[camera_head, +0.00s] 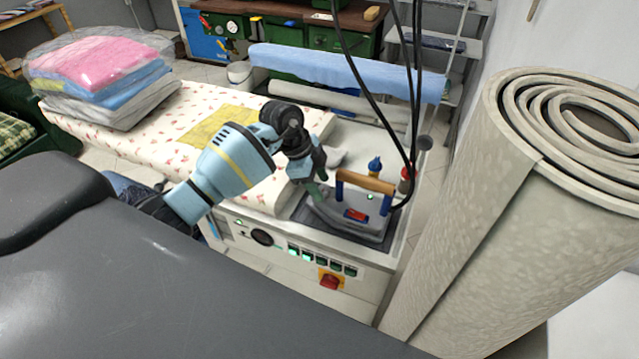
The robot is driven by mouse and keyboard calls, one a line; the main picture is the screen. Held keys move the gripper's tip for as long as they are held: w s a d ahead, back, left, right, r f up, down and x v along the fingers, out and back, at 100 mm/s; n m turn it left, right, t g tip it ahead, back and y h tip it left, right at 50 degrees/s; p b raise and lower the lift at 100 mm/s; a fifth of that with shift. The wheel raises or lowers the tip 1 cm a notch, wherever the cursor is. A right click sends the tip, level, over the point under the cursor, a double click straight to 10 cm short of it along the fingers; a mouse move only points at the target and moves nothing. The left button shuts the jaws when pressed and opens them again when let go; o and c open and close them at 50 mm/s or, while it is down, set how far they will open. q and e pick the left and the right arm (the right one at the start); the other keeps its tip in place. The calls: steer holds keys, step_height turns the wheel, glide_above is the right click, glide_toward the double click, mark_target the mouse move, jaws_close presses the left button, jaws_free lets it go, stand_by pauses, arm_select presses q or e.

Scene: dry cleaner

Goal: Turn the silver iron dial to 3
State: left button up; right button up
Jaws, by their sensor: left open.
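The silver iron (352,222) stands on a dark rest at the right end of the ironing table. It has a wooden handle on blue posts, a small green light and a red part on its side. Its dial and numbers are too small to make out. My left gripper (318,194) is open at the iron's left end, close to its body. I cannot tell whether the fingers touch it. My left arm hides part of the table behind the gripper. My right gripper is not in view.
The ironing table has a floral cover (130,125) and a front panel (300,270) with switches and a red knob (330,282). Black cables (375,105) hang over the iron. A large rolled carpet (520,210) stands close on the right. Bagged folded laundry (105,75) lies at the left.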

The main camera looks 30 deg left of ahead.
arm_select(q)
steer(key=shift+w+d+f, duration=0.1)
steer(key=shift+d+f, duration=0.05)
steer(key=shift+f, duration=0.15)
steer(key=shift+c, duration=0.4)
steer(key=c, duration=0.9)
